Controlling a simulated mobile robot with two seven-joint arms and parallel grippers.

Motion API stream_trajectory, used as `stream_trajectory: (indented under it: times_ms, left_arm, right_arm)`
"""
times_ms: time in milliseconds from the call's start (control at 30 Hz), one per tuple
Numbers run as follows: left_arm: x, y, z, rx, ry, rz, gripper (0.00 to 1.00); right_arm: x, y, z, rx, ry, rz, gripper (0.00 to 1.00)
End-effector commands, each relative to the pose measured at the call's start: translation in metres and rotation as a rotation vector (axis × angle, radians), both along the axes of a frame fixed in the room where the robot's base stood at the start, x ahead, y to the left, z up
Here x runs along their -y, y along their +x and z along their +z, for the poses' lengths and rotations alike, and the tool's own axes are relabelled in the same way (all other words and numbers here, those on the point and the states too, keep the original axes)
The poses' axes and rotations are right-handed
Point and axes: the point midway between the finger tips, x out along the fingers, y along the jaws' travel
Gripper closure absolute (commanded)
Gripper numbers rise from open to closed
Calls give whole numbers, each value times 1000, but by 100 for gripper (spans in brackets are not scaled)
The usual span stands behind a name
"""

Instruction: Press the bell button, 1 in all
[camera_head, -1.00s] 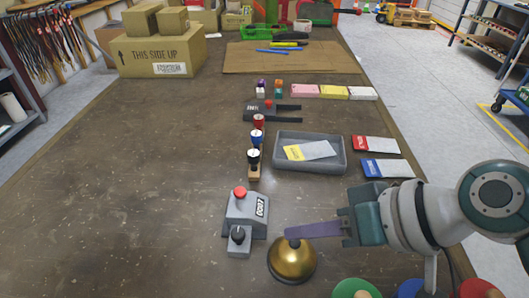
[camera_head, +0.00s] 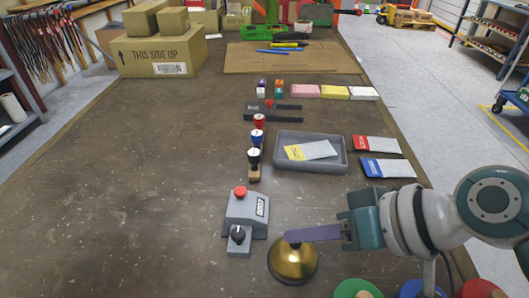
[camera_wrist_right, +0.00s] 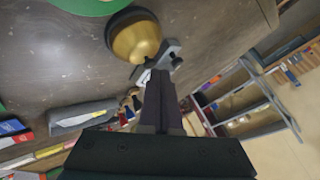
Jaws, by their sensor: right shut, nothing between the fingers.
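The bell (camera_head: 293,264) is a golden dome at the front of the table, in the lower middle of the head view. It also shows in the right wrist view (camera_wrist_right: 138,42), at the top. My right gripper (camera_head: 289,237) is shut and empty, its purple fingers lying nearly level from the right with the tips over the bell's top. A small dark part of the bell's top shows just under the tips; I cannot tell whether they touch it. The fingers point toward the bell in the right wrist view (camera_wrist_right: 155,88). My left gripper is not in view.
A grey box with a red button and black knob (camera_head: 244,212) stands just left of the bell. Several stamps (camera_head: 254,165), a grey tray (camera_head: 282,164) and coloured packets (camera_head: 388,169) lie beyond. Green, red and blue round things (camera_head: 358,289) line the front edge. The table's left is clear.

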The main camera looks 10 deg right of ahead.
Motion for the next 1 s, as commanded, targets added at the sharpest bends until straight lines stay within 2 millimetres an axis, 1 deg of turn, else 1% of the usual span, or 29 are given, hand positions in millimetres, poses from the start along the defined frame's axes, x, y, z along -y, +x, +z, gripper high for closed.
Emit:
stream_trajectory:
  times_ms: [667, 1000]
  left_arm:
    - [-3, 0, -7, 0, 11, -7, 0]
    - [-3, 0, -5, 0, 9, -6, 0]
  right_arm:
    - [0, 0, -9, -1, -1, 0, 100]
    - [0, 0, -7, -1, -1, 0, 100]
